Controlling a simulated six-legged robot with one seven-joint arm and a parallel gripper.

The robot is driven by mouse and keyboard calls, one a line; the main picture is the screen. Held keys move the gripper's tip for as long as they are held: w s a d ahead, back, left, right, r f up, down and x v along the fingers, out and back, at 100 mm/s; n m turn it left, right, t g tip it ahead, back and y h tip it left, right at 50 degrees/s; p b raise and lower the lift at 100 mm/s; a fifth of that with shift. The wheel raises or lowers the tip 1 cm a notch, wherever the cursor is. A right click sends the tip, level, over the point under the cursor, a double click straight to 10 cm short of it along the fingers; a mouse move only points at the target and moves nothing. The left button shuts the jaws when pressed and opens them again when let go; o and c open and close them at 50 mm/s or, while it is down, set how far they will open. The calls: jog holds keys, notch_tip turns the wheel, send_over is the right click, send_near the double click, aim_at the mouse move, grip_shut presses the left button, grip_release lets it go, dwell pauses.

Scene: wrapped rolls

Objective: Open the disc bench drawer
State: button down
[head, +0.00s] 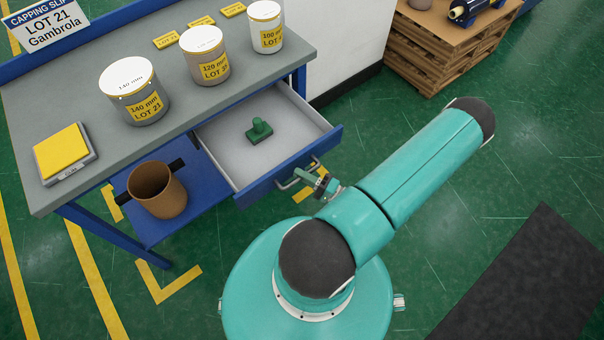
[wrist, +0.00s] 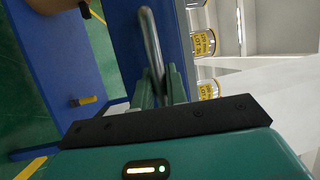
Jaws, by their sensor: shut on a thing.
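The blue disc bench drawer (head: 285,168) stands partly pulled out under the grey bench top in the head view. A green knobbed piece (head: 259,130) lies on its pale floor. The metal bar handle (head: 298,178) is on the blue drawer front. My gripper (head: 325,184) is at the handle in the head view, partly hidden by my arm. In the wrist view my gripper's green fingers (wrist: 160,92) are shut on the handle (wrist: 151,42), against the blue front (wrist: 178,30).
Several lidded cans, such as the 140 mm can (head: 134,95), stand on the bench top (head: 75,95). A brown bin (head: 157,190) sits on the lower blue shelf. Stacked pallets (head: 440,45) stand at the back right. The green floor at right is mostly clear, with a dark mat (head: 530,280).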

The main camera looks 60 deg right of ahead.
jog(key=c, duration=1.4)
grip_release()
jog(key=s+d+f, duration=0.1)
jog(key=s+f, duration=0.1)
jog(key=s, duration=1.1)
jog(key=shift+s+d+f, duration=0.2)
jog(key=shift+s+d, duration=0.05)
jog(key=shift+s, duration=0.05)
jog(key=shift+w+r, duration=0.1)
